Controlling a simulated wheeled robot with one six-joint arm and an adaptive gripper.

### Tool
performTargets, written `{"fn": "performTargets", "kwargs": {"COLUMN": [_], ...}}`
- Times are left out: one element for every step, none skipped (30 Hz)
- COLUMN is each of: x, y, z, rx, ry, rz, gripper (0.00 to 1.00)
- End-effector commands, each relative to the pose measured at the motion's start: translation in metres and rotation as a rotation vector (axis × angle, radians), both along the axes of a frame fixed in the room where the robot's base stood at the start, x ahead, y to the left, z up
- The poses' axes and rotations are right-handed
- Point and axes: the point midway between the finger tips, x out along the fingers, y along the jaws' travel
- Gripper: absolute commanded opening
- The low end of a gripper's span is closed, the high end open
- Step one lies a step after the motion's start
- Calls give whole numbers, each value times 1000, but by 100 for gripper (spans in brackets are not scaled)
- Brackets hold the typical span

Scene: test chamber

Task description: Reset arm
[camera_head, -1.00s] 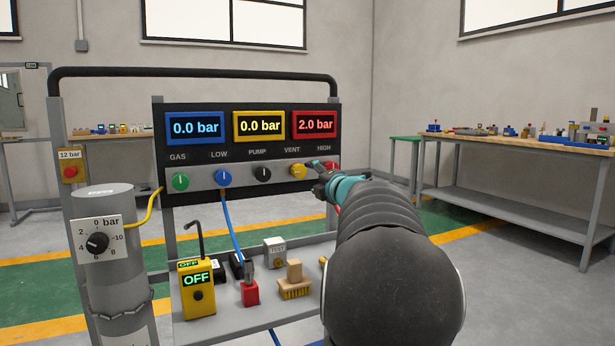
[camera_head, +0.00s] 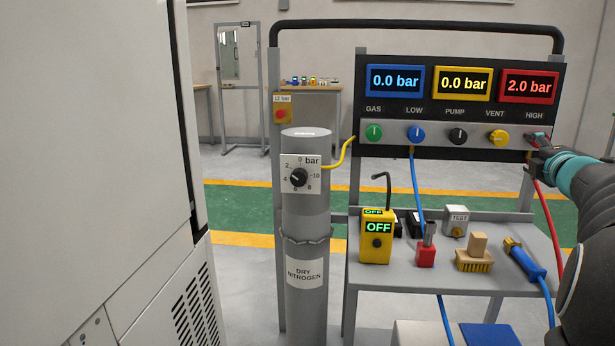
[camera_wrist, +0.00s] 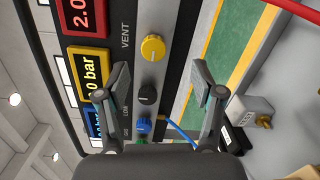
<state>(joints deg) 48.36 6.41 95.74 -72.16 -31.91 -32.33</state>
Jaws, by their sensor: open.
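My arm (camera_head: 590,190) reaches in from the right edge of the head view. My gripper (camera_head: 538,142) is at the right end of the valve panel (camera_head: 440,146), by the HIGH label. In the wrist view my gripper (camera_wrist: 165,85) is open, with its two fingers apart and nothing between them that it holds. The yellow VENT knob (camera_wrist: 153,47) lies beyond the fingers, and the black PUMP knob (camera_wrist: 148,94) and blue LOW knob (camera_wrist: 143,126) show between them. I cannot tell whether a finger touches the panel. The HIGH knob is mostly hidden behind my gripper.
A grey nitrogen cylinder (camera_head: 306,215) stands left. A large white cabinet (camera_head: 90,170) fills the left side. Hoses hang down.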

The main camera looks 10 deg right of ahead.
Motion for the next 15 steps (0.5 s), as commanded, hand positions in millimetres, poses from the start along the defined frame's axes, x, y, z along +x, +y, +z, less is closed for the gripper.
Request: {"fn": "performTargets", "kwargs": {"x": [-5,-10,-18,-25,-35,-49,-60,-69,-81,-90,-99,-110,-118,-125,-135], "y": [-13,-22,-35,-44,-50,-56,-56,-53,-46,-37,-26,-8,6,22,43], "z": [-7,-15,-30,-44,-55,-70,-81,-91,-106,-116,-126,-141,-152,-162,-174], "rx": [64,117,199,268,335,426,492,558,647,713,778,866,930,990,1064], "ry": [-6,-11,-15,-17,-23,-34,-40,-47,-54,-56,-59,-56,-52,-46,-35], "rz": [-66,-114,-188,-249,-312,-392,-451,-505,-572,-621,-667,-725,-766,-803,-848], "gripper": [67,67,67,67,67,67,67,67,67,67,67,67,67,67,67]}}
